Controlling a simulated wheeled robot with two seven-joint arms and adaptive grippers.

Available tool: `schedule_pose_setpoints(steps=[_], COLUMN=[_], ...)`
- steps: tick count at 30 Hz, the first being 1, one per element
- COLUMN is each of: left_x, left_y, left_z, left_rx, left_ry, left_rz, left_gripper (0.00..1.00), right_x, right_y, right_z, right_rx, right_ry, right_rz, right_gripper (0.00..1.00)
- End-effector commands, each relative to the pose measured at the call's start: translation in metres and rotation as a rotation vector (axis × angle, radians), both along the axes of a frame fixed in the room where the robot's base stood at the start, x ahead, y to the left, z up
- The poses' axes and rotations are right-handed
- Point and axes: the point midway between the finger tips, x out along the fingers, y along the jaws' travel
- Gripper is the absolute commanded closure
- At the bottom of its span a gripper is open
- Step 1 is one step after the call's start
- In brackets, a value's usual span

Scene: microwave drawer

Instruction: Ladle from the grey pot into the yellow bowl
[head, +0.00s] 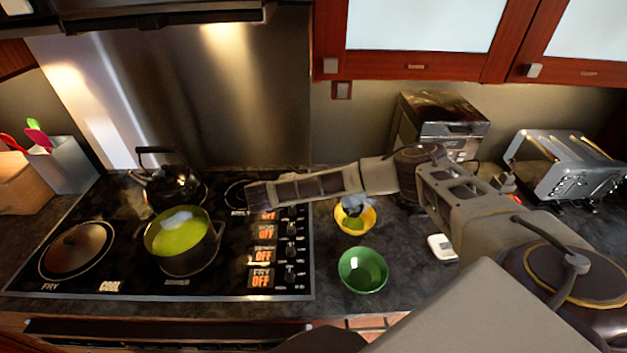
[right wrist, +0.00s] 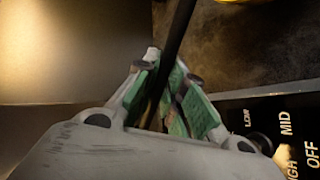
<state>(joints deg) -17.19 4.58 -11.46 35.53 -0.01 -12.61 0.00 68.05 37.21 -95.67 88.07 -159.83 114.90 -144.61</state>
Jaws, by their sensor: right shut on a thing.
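The grey pot (head: 180,262) stands on the stove with yellow-green soup in it and a pale lump at the surface. The yellow bowl (head: 369,221) sits on the counter right of the stove; its edge also shows at the top of the right wrist view (right wrist: 235,2). A greyish ladle head (head: 352,204) is at the bowl, with green in the bowl below it. My right gripper (right wrist: 168,88) is shut on the dark ladle handle (right wrist: 180,30), which points toward the bowl. In the head view my right arm hides most of the handle. My left gripper is out of view.
A green bowl (head: 362,271) stands in front of the yellow bowl.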

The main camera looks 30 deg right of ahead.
Motion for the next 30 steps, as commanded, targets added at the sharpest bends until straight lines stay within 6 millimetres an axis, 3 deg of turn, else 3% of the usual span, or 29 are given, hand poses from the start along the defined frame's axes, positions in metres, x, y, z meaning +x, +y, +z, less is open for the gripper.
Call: schedule_pose_setpoints(steps=[5,30], left_x=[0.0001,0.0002], left_y=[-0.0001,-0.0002], left_z=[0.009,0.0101], left_rx=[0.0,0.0], left_ry=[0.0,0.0], left_rz=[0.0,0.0], left_gripper=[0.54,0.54], right_x=[0.0005,-0.0002], right_y=[0.0007,0.0041], right_z=[0.0021,-0.0055], right_rx=[-0.032,-0.164], right_ry=[-0.012,-0.049], right_rz=[0.002,0.005], right_gripper=[1.0,1.0])
